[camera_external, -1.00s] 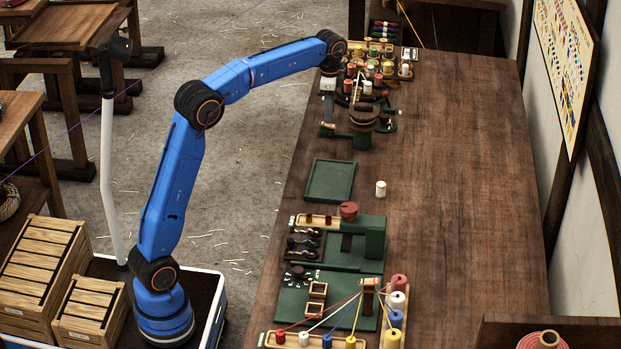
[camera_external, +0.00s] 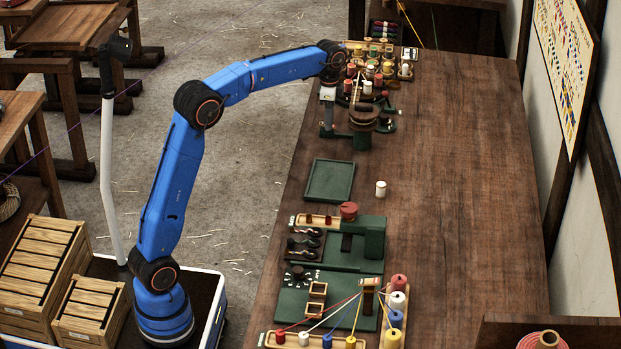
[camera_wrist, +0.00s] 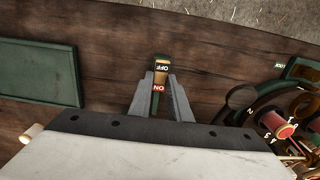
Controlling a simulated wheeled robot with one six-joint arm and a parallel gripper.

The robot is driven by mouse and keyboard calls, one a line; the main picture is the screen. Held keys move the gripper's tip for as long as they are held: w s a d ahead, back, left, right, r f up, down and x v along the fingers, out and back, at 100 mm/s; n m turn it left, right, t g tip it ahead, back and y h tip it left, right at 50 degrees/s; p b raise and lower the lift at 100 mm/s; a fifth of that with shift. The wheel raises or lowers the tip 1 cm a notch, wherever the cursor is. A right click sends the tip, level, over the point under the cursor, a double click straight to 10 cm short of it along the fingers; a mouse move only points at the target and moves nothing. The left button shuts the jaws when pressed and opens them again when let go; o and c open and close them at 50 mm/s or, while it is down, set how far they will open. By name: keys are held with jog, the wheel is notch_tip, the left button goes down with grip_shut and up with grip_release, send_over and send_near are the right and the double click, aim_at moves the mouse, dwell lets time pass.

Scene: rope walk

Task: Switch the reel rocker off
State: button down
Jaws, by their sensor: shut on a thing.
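The reel rocker (camera_wrist: 161,68) is a small switch marked OFF on its far part and ON, on red, on its near part in the wrist view. My gripper (camera_wrist: 161,85) is over it, its two grey fingers one on each side of the labelled part, shut on it. In the external view my gripper (camera_external: 327,128) points down at the left edge of the bench, beside the reel machine (camera_external: 363,118), and hides most of the rocker. I cannot tell which side of the rocker is pressed.
The reel machine crowds the right of the wrist view, close to my gripper. A green tray (camera_external: 330,180) and a white spool (camera_external: 381,188) lie nearer on the bench (camera_external: 460,200). Several spools stand behind. The bench's right side is clear.

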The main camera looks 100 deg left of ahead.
aim_at(321, 125)
jog(key=shift+s, duration=0.1)
jog(key=shift+s+t, duration=0.1)
jog(key=shift+t, duration=0.6)
jog(key=c, duration=1.6)
grip_release()
jog(key=shift+c, duration=0.2)
notch_tip(321, 125, up, 17)
jog(key=s, duration=0.2)
jog(key=shift+r, duration=0.2)
